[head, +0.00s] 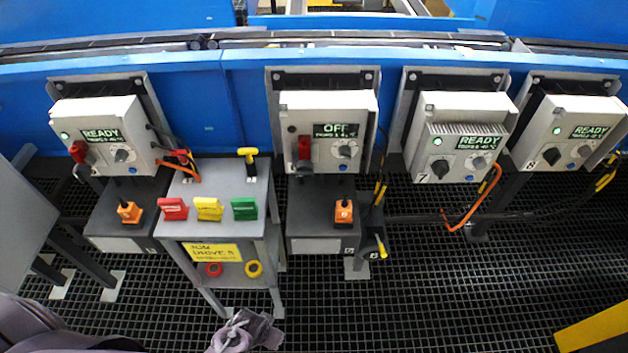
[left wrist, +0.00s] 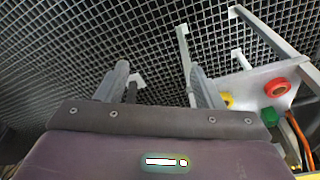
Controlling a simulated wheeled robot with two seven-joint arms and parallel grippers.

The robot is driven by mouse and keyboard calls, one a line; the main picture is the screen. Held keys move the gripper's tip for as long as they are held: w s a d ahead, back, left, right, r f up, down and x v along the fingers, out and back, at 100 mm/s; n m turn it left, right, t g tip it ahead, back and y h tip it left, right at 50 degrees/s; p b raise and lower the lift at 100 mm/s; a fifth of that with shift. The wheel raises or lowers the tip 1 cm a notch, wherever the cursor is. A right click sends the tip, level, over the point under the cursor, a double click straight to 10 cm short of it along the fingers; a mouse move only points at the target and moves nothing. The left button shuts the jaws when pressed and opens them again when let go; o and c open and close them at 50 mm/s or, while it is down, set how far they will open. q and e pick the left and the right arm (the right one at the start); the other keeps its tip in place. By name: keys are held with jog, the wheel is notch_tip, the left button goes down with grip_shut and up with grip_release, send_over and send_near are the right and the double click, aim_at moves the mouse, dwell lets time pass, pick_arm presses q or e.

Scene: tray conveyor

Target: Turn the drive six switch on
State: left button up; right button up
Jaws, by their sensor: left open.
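The drive box reading OFF (head: 330,105) stands just left of the box marked 7; its own number is not clear. On its left side are a red part (head: 304,147) and a dark rotary switch (head: 302,168), partly hidden by the red part. A grey knob (head: 346,151) and a blue button (head: 342,168) are on its right side. My left gripper (head: 245,331) is low at the bottom of the head view, well below and left of this box. Its fingers are apart and empty in the left wrist view (left wrist: 160,88). My right gripper does not show.
Other drive boxes read READY: one at left (head: 103,130), 7 (head: 460,140) and 8 (head: 572,135). A grey stand (head: 212,180) with red, yellow and green blocks and a yellow sign stands near my left gripper. Black grating (head: 400,300) is open at right.

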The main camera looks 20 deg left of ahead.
pick_arm(q)
jog(key=w+d+r+t+b, duration=0.1)
jog(key=w+r+b, duration=0.1)
jog(key=w+r, duration=0.5)
jog(key=w+d+r+t+b, duration=0.1)
jog(key=w+r+t+b, duration=0.1)
jog(key=r, duration=0.9)
jog(key=n+t+y+b, duration=0.1)
jog(key=n+t+y, duration=0.4)
jog(key=t, duration=0.7)
send_near(302, 166)
notch_tip(302, 166, down, 2)
jog(key=x, duration=0.8)
jog(key=shift+w+d, duration=0.15)
jog(key=shift+d, duration=0.15)
jog(key=shift+f, duration=0.1)
jog(key=c, duration=1)
jog(key=shift+o, duration=0.2)
